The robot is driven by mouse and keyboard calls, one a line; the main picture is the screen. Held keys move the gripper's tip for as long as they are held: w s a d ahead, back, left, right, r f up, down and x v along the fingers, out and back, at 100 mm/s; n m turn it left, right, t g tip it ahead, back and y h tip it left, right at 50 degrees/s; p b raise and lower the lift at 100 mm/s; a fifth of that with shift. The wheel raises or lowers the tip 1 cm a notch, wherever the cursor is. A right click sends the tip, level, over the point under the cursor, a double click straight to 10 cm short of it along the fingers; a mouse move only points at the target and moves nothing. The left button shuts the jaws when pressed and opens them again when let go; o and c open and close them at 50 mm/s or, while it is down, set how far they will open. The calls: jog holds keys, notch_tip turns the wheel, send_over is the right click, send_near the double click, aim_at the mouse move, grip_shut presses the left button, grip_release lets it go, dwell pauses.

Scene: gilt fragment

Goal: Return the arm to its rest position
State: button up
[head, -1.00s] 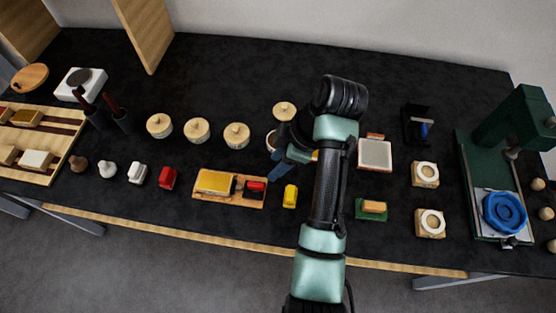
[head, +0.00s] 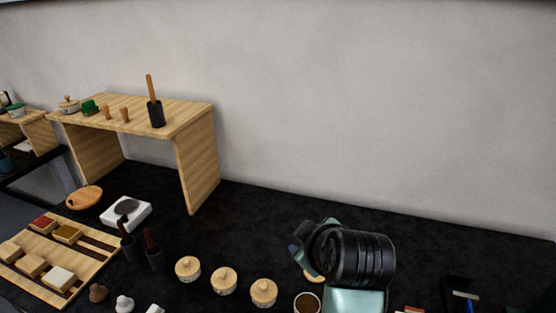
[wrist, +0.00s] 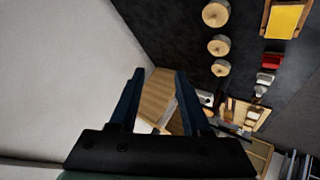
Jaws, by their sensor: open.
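My arm (head: 355,300) rises from the bottom edge of the head view, right of centre, with its black wrist joint above the dark table. In the head view the fingers are hidden behind the arm. In the wrist view my gripper (wrist: 155,95) shows two dark blue fingers held apart with nothing between them. Past the fingers are the wooden shelf and the dark table, at a distance. The gripper touches nothing that I can see.
Several wooden-lidded jars (head: 224,281) and an open cup of brown stuff (head: 307,303) stand near my arm. A wooden shelf (head: 198,160) stands at the back left, with a wooden tray (head: 85,262) in front. The pale wall (head: 390,100) is behind. The back right tabletop is clear.

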jog(key=s+a+r+m+t, duration=0.1)
jog(key=r+m+t, duration=0.15)
jog(key=r, duration=0.65)
jog(key=a+r+m+t+h, duration=0.1)
jog(key=r+t, duration=0.3)
jog(key=r, duration=0.5)
jog(key=s+a+r+m+t, duration=0.15)
jog(key=r+t, duration=0.25)
jog(key=r, duration=0.5)
jog(key=s+a+r+m+t, duration=0.1)
jog(key=s+r+m+t, duration=0.3)
jog(key=s+r, duration=0.9)
notch_tip(320, 180, up, 3)
jog(key=t, duration=0.3)
jog(key=shift+s+a+m+t+h, duration=0.3)
jog(key=shift+s+m+t+h, duration=0.05)
jog(key=shift+s+m+h, duration=0.05)
